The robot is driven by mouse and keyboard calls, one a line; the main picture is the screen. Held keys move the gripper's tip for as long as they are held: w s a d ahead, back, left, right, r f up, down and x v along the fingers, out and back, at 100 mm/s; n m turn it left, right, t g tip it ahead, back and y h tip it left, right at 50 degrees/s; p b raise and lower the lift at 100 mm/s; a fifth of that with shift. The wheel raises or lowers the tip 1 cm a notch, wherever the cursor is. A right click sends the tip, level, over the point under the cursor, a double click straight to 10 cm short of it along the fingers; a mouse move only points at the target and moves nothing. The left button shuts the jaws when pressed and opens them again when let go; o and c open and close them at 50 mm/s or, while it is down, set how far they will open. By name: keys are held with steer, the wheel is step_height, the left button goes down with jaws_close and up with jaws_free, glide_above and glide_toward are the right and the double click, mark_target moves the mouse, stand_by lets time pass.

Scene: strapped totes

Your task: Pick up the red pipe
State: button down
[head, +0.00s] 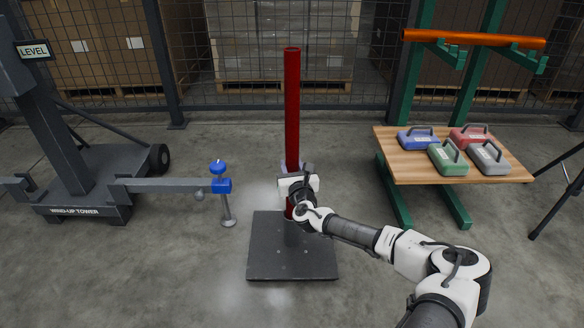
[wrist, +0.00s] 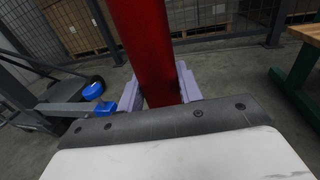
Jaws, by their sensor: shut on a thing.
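The red pipe (head: 292,105) stands upright above the dark square base plate (head: 265,262) in the middle of the head view. My gripper (head: 292,174) is at the lower part of the pipe and shut on it. In the wrist view the red pipe (wrist: 146,45) rises between the two pale finger pieces (wrist: 158,90), one on each side. My wrist and hand hide part of the pipe's lower end, so I cannot tell whether it touches the plate.
A wind-up tower (head: 75,180) stands at the left, its arm with a blue clamp (head: 223,185) reaching toward the plate. At the right, a wooden table (head: 400,168) holds several weights. An orange pipe (head: 470,39) lies on a green rack. Mesh fencing closes the back.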

step_height(320, 180, up, 19)
steer(key=p, duration=0.8)
steer(key=shift+d+r+p, duration=0.1)
steer(key=shift+r+p, duration=0.45)
steer(key=shift+r, duration=0.05)
steer(key=shift+s+d+r+p, duration=0.1)
steer(key=shift+d+r+p, duration=0.1)
steer(key=shift+p, duration=0.45)
steer(key=m+h+p, duration=0.2)
steer(key=h+p, duration=0.1)
steer(key=p, duration=2.1)
glide_toward(296, 107)
steer(key=a, duration=0.2)
steer(key=shift+w+d+f, duration=0.2)
steer(key=shift+w+f, duration=0.05)
steer(key=shift+f, duration=0.2)
